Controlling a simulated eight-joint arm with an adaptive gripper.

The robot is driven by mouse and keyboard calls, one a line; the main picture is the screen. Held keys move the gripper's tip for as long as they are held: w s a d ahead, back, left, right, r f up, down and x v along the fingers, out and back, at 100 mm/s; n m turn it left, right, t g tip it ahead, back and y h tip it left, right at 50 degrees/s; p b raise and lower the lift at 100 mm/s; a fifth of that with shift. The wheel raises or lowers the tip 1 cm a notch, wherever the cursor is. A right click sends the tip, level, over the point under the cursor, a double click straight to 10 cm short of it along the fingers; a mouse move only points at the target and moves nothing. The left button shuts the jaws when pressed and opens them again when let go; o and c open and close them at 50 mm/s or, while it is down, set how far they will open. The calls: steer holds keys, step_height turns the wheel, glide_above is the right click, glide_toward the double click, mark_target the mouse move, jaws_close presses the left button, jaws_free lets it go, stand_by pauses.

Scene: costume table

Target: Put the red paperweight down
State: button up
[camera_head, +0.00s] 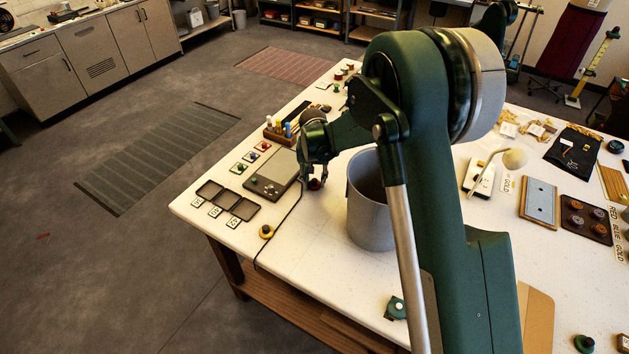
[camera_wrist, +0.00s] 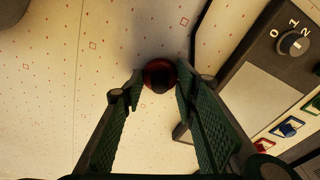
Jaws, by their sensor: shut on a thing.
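The red paperweight (camera_wrist: 159,74) is a small, round, dark red thing between my fingertips in the wrist view. My gripper (camera_wrist: 160,88) is shut on it, one green finger on each side. In the head view my gripper (camera_head: 316,168) points down near the table's left part, and the red paperweight (camera_head: 315,184) shows as a small red spot under it. It is close to the white table top (camera_head: 300,270); I cannot tell whether it touches it.
A grey bin (camera_head: 367,225) stands just right of my gripper. A grey device with a knob (camera_head: 270,180) lies to the left, with a dark cord running from it.

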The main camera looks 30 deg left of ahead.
mark_target(314, 186)
steer(key=o, duration=1.1)
steer(key=shift+c, duration=0.2)
steer(key=shift+r, duration=0.1)
step_height(314, 186, up, 12)
steer(key=s, duration=0.1)
steer(key=shift+s+d, duration=0.15)
steer(key=shift+d, duration=0.15)
